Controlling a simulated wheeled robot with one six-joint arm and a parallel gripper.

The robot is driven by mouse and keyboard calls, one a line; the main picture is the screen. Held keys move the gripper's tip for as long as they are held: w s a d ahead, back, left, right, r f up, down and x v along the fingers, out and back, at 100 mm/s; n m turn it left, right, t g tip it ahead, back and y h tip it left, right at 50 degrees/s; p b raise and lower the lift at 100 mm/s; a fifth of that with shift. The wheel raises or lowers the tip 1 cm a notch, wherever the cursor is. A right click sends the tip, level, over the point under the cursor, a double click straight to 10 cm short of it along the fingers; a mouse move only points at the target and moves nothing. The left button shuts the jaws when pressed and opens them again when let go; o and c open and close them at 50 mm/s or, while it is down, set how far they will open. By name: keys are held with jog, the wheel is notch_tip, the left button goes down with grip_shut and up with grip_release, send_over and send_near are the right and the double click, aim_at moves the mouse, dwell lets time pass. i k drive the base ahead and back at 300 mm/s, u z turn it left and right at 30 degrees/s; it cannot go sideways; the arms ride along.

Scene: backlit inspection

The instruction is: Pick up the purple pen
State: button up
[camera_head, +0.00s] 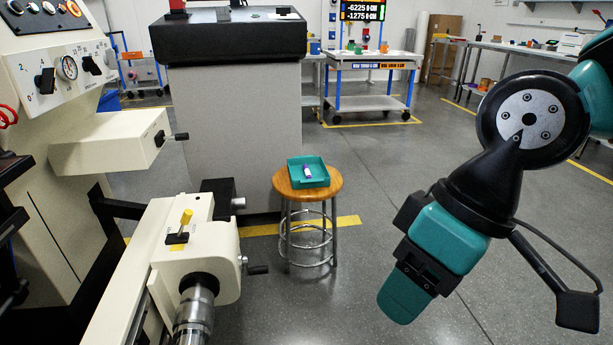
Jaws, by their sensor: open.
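A small purple pen (307,172) with a white part lies inside a shallow teal tray (323,182). The tray sits on the round wooden top of a stool (283,188) in the middle of the view. My gripper (405,301) hangs at the right, nearer to me than the stool and pointing down and to the left. It is open and well apart from the pen. The near teal finger hides most of the other one, and nothing shows held in it.
A cream machine (120,140) with a handle and spindle fills the left side. A grey cabinet with a dark top (235,35) stands behind the stool. A cart (370,85) and a bench stand farther back. Grey floor is clear between the stool and my arm.

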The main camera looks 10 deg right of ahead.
aim_at(305, 169)
jog(key=i, duration=2.5)
